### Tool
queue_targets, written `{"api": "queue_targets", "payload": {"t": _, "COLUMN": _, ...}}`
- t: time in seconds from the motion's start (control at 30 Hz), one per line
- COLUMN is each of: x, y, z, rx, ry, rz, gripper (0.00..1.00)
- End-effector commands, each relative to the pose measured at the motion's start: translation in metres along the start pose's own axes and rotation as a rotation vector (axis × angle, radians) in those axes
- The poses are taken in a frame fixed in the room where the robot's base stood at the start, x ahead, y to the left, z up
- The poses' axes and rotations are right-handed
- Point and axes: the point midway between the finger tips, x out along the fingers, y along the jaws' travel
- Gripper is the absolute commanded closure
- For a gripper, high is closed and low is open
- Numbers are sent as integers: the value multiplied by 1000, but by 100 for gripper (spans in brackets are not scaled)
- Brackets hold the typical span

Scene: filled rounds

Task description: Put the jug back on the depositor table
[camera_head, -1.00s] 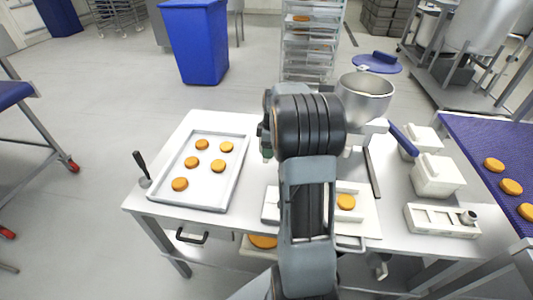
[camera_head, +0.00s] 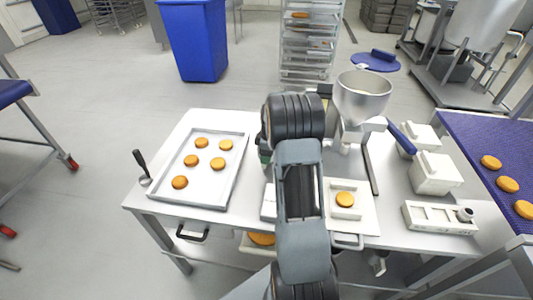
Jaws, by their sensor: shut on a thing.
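The depositor, with a steel hopper (camera_head: 363,98) on a pale body, stands at the back of the white table (camera_head: 395,225), just right of my arm. I cannot make out the jug. My arm rises through the middle of the picture, and its dark wrist covers the table behind it. My gripper is hidden behind the wrist, so its fingers and anything in them do not show. A small dark green patch (camera_head: 265,153) shows at the wrist's left edge; I cannot tell what it belongs to.
A tray (camera_head: 221,178) with several orange rounds lies on the left of the table. A round sits on a white plate (camera_head: 363,212) right of my arm. White tubs (camera_head: 435,173) and a blue conveyor (camera_head: 490,140) are to the right.

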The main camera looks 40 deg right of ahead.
Motion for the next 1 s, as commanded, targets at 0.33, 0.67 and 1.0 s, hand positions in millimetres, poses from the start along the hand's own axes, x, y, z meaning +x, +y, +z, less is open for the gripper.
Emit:
{"api": "queue_targets", "payload": {"t": 0.33, "x": 2, "y": 0, "z": 0, "rx": 0, "ry": 0, "rz": -1, "gripper": 25}}
{"api": "queue_targets", "payload": {"t": 0.67, "x": 2, "y": 0, "z": 0, "rx": 0, "ry": 0, "rz": -1, "gripper": 11}}
{"api": "queue_targets", "payload": {"t": 1.0, "x": -33, "y": 0, "z": 0, "rx": 0, "ry": 1, "rz": 4, "gripper": 11}}
